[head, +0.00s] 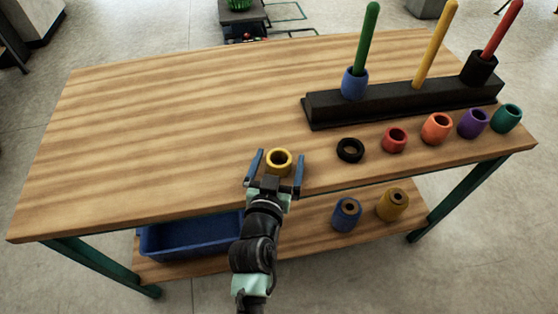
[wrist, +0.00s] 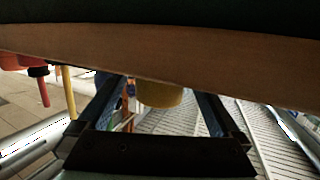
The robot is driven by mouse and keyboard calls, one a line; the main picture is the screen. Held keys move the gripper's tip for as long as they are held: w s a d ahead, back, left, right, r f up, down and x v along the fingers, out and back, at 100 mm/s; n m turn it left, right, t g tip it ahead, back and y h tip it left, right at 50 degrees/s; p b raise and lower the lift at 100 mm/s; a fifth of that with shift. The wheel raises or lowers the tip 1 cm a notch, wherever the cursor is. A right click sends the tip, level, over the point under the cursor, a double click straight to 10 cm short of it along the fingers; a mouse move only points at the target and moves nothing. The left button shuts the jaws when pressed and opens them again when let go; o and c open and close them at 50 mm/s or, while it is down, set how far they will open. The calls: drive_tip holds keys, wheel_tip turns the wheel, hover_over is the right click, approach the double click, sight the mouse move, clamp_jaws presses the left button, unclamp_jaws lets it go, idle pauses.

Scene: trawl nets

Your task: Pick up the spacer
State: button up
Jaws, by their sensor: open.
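A yellow ring-shaped spacer (head: 279,162) stands upright near the front edge of the wooden table. My gripper (head: 280,157) is open, with one blue finger on each side of this spacer. Gaps show between it and the fingers in the head view. In the wrist view the picture is upside down, and the yellow spacer (wrist: 160,94) shows between the fingers, partly cut off by the brown table edge. Other ring-shaped pieces stand to the right: black (head: 350,150), red (head: 395,140), orange (head: 436,128), purple (head: 473,123) and teal (head: 507,118).
A black rack (head: 395,104) holds green (head: 367,40), yellow (head: 436,45) and red (head: 502,30) pegs, with a blue ring on the green and a black one on the red. The table's left is clear. A blue bin (head: 190,238) and two spools (head: 347,214) sit on the lower shelf.

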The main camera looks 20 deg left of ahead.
drive_tip(key=c, duration=1.4)
drive_tip(key=shift+r, duration=0.1)
wheel_tip(320, 180, up, 10)
drive_tip(key=p, duration=0.3)
